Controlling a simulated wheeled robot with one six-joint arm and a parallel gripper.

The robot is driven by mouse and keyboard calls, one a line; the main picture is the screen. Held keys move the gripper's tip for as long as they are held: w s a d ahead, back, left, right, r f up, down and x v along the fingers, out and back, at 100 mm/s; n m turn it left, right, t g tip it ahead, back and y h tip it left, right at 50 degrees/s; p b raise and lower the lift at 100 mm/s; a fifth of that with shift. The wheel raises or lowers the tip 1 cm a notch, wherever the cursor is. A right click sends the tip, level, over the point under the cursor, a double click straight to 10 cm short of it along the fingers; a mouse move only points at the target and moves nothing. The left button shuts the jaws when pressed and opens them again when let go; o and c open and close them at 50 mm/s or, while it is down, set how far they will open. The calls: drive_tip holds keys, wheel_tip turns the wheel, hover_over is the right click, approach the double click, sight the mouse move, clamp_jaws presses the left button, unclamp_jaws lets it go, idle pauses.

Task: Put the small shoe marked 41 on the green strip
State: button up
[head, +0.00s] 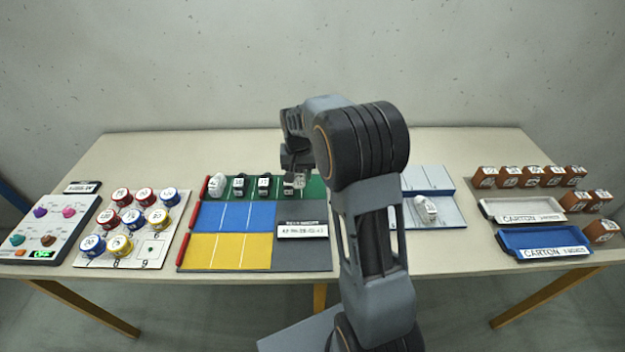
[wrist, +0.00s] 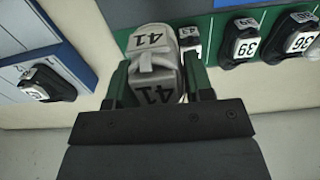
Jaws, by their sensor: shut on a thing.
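My gripper (wrist: 156,88) is shut on a small pale grey shoe (wrist: 152,62) with 41 on its labels, one finger on each side of it. In the head view my gripper (head: 299,168) is over the right end of the green strip (head: 318,189), largely hidden by my arm. The strip also shows in the wrist view (wrist: 222,24), behind the held shoe. I cannot tell whether the held shoe touches the strip. Two dark shoes, marked 39 (wrist: 240,44) and 36 (wrist: 292,38), stand on the strip. Another labelled shoe (wrist: 189,40) is close beside the held one.
A white shoe (head: 217,186) is at the strip's left end. Blue (head: 236,216) and yellow (head: 214,250) strips lie in front, with a dark grey area at right. Trays (head: 545,240) and brown blocks are farther right.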

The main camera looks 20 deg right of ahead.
drive_tip(key=p, duration=0.1)
hover_over(313, 188)
drive_tip(key=f, duration=0.5)
drive_tip(key=shift+s+a+f, duration=0.25)
drive_tip(key=shift+a+f, duration=0.1)
drive_tip(key=shift+f, duration=0.05)
drive_tip(key=shift+w+d+f, duration=0.25)
drive_tip(key=shift+d+f, duration=0.25)
drive_tip(key=shift+f, duration=0.2)
wheel_tip(313, 188, down, 3)
drive_tip(key=shift+r+p, duration=0.1)
drive_tip(key=shift+p, duration=0.55)
drive_tip(key=shift+f, duration=0.2)
drive_tip(key=shift+f+b, duration=0.15)
drive_tip(key=shift+b, duration=0.2)
drive_tip(key=o, duration=0.9)
